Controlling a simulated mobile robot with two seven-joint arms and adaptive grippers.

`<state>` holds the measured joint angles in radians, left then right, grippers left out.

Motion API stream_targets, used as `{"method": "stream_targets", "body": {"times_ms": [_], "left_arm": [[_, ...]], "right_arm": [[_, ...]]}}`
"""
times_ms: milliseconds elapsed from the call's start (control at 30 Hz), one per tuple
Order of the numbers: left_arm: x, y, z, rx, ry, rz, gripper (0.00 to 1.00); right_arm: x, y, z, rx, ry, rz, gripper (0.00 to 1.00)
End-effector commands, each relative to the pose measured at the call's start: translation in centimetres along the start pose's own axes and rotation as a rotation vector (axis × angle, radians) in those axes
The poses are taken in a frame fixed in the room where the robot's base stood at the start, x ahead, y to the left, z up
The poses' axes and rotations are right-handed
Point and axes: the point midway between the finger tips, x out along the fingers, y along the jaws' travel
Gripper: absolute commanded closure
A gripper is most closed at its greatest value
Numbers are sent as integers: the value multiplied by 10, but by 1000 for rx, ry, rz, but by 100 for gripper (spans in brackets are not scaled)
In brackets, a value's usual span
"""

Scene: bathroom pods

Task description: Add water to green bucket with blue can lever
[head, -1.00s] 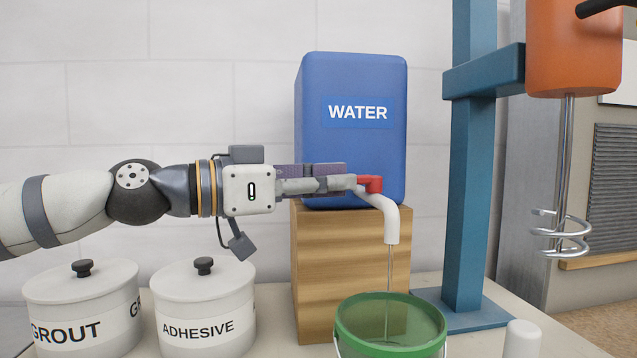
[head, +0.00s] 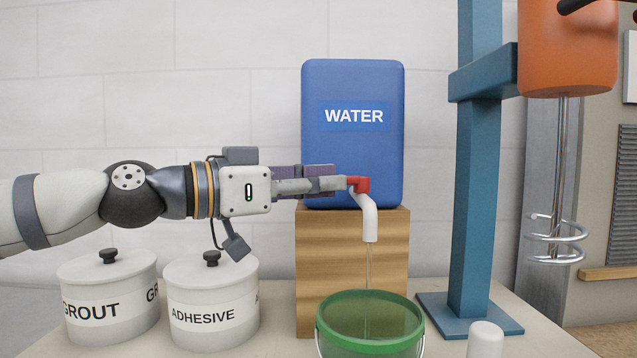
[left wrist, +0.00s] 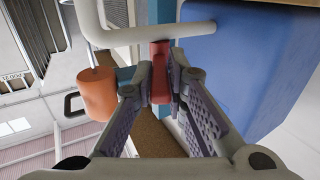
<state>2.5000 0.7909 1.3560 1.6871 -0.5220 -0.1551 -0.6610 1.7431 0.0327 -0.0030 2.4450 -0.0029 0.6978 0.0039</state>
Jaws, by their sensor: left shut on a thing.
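The blue water can (head: 353,85) stands on a wooden block (head: 352,270). Its red lever (head: 361,184) sits on top of a white spout (head: 370,222). A thin stream of water (head: 367,265) runs from the spout into the green bucket (head: 370,347) below. My left gripper (head: 343,183) reaches in from the left and is shut on the red lever. In the left wrist view the red lever (left wrist: 159,72) is between the fingers, with the blue can (left wrist: 250,70) at the right. My right gripper is not in view.
White pots marked GROUT (head: 110,295) and ADHESIVE (head: 211,300) stand below my left arm. A blue mixer stand (head: 470,200) with an orange motor (head: 567,45) and metal whisk (head: 556,235) is at the right. A white cylinder (head: 485,340) stands right of the bucket.

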Motion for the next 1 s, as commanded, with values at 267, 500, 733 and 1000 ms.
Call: {"method": "stream_targets", "body": {"times_ms": [267, 500, 733, 1000], "left_arm": [[0, 2, 1, 0, -2, 4, 69], [0, 1, 0, 0, -1, 2, 67], [-28, -1, -1, 0, 3, -2, 67], [-98, 0, 0, 0, 2, -1, 67]], "right_arm": [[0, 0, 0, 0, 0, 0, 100], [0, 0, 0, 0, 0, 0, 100], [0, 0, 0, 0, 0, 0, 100], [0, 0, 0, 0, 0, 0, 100]]}}
